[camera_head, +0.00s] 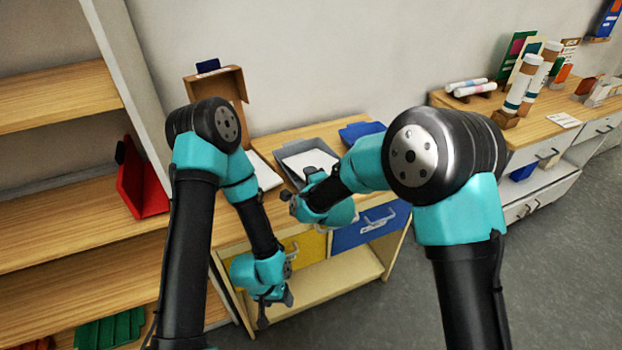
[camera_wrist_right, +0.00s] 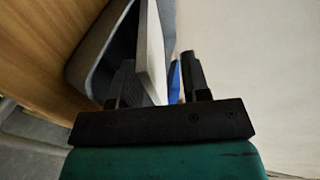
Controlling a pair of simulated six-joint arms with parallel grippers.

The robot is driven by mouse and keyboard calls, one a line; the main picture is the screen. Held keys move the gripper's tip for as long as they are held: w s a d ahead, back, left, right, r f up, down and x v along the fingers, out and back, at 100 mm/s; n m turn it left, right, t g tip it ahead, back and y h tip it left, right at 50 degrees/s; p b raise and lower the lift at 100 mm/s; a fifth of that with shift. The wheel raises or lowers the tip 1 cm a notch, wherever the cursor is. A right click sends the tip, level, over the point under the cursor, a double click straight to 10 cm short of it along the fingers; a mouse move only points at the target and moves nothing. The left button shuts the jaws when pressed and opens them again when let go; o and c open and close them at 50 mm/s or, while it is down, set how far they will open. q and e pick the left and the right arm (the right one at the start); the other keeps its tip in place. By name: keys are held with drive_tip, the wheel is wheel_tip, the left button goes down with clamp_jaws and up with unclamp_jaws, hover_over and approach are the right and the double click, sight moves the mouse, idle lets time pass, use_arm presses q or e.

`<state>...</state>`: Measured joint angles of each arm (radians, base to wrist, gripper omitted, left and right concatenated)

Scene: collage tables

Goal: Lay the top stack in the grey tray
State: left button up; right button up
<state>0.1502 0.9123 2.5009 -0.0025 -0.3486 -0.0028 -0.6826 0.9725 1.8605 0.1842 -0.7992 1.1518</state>
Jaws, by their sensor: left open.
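The grey tray (camera_head: 322,146) stands on the wooden desk top in the head view, with a flat white stack (camera_head: 308,162) lying in it. My right gripper (camera_head: 300,188) is at the tray's front side, partly hidden by its own wrist. In the right wrist view, the grey tray (camera_wrist_right: 92,48) is at upper left and the pale edge of a white stack (camera_wrist_right: 152,45) reaches between the fingers. My right gripper (camera_wrist_right: 160,80) has its fingers apart, with a gap beside the stack. My left gripper (camera_head: 272,308) hangs open and empty in front of the desk.
A blue tray (camera_head: 360,130) stands right of the grey one. An open cardboard box (camera_head: 222,85) and a white sheet (camera_head: 263,172) are at the left. A red holder (camera_head: 143,185) sits on the left shelf. Yellow (camera_head: 300,254) and blue (camera_head: 370,228) drawers are below.

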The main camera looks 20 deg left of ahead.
drive_tip(key=o, duration=0.3)
drive_tip(key=shift+o, duration=0.2)
drive_tip(key=shift+s, duration=0.1)
drive_tip(key=w+d+v, duration=0.1)
drive_tip(key=v, duration=0.7)
drive_tip(key=shift+s+d+r, duration=0.2)
drive_tip(key=shift+s+d, duration=0.1)
drive_tip(key=shift+d, duration=0.05)
wheel_tip(320, 180, up, 6)
drive_tip(key=s+d, duration=0.2)
idle(0.3)
drive_tip(key=shift+f, duration=0.1)
idle(0.4)
